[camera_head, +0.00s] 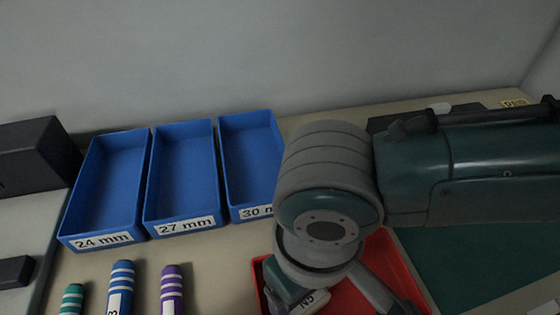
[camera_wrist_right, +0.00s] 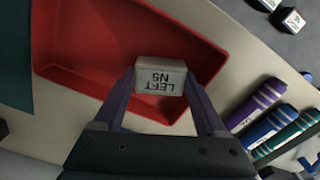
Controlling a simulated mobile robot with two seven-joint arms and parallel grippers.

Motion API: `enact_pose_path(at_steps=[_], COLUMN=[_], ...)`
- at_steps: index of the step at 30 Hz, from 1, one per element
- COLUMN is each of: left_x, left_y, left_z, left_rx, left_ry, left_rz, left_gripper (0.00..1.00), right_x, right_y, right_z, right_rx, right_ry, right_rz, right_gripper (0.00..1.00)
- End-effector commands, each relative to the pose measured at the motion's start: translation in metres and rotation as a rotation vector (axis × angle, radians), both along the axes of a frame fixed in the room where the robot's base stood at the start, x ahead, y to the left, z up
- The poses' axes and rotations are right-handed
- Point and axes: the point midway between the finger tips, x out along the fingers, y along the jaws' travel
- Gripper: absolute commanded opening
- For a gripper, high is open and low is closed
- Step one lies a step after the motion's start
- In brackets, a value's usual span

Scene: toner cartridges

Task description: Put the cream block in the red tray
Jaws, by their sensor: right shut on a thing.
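The cream block (camera_wrist_right: 160,75), with lettering on its face, is held between the two fingers of my right gripper (camera_wrist_right: 162,88) in the right wrist view. Behind it in that view is the red tray (camera_wrist_right: 75,30). In the head view the red tray (camera_head: 395,262) is partly hidden by my right arm. A pale lettered piece (camera_head: 312,302) shows there beside a finger of my right gripper (camera_head: 335,300), over the tray area. I cannot tell how high the block is above the tray floor. My left gripper is not in view.
Blue trays labelled 24 mm (camera_head: 105,190), 27 mm (camera_head: 182,175) and 30 mm (camera_head: 250,155) stand left of my arm. Striped cylinders in green (camera_head: 72,300), blue (camera_head: 121,290) and purple (camera_head: 172,290) lie in front. A dark box (camera_head: 35,155) is at far left.

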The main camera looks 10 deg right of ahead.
Motion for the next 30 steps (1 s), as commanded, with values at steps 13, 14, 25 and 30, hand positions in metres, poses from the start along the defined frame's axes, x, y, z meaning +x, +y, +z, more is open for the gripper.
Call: enact_pose_path(at_steps=[13,14,25,30], left_x=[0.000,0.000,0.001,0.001], left_y=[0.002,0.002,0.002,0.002], left_z=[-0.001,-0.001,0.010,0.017], left_rx=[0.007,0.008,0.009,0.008], left_ry=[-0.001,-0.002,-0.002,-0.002], left_rz=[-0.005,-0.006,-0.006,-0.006], left_gripper=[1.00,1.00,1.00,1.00], right_x=[0.000,0.000,0.000,0.001], right_y=[0.000,0.000,0.000,0.000], right_z=[-0.002,-0.002,0.032,0.072], right_rx=[0.000,0.000,0.002,0.003], right_ry=[0.000,0.001,0.000,-0.003], right_rz=[-0.001,-0.001,-0.001,0.000], right_gripper=[0.86,0.86,0.86,0.86])
